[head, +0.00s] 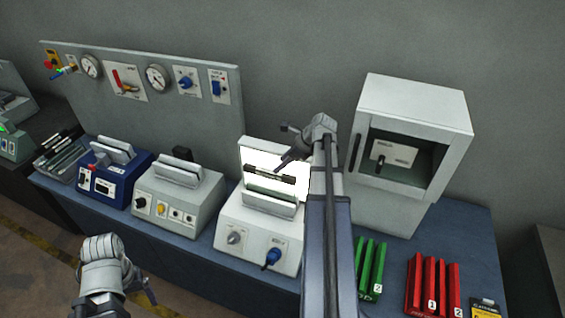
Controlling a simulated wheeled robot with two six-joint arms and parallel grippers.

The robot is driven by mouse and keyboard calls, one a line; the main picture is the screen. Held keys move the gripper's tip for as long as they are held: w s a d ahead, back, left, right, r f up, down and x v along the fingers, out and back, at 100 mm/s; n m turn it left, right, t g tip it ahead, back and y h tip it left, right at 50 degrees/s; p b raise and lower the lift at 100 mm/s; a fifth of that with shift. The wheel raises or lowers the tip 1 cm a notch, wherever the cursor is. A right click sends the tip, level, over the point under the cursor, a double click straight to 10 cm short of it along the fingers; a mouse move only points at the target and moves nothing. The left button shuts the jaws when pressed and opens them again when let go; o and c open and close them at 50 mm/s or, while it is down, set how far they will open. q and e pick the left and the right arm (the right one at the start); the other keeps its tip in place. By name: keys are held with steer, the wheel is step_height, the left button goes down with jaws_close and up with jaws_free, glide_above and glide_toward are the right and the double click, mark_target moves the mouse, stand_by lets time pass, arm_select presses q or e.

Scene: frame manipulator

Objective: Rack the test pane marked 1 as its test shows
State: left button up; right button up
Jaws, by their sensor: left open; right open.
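A white tester with a brightly lit panel (247,155) stands in the middle of the bench. A dark-ended pane-like strip (262,173) shows in front of the lit panel; I cannot read a mark 1 on it. My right gripper (281,166) is open, close to this strip at its right end; contact cannot be told. A green rack (366,262) with a 2 label and a red rack (414,285) with 1 and 2 labels stand at the front right. My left gripper (150,292) is open and empty, low in front of the bench.
A blue device (103,187) and a grey device (172,208) stand left of the tester. A white cabinet (410,115) with a windowed front stands at the right. A gauge panel (205,85) is behind. My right arm hides part of the bench beside the green rack.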

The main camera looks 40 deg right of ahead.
mark_target(271, 171)
steer(key=shift+f, duration=0.1)
steer(key=b+x, duration=0.6)
steer(key=x, duration=0.1)
steer(key=shift+a+f, duration=0.1)
steer(key=shift+f, duration=0.05)
steer(key=shift+b+x, duration=0.7)
steer(key=shift+x, duration=0.15)
steer(key=shift+w, duration=0.1)
steer(key=shift+c, duration=0.3)
jaws_close()
stand_by(0.4)
steer(key=shift+r, duration=0.3)
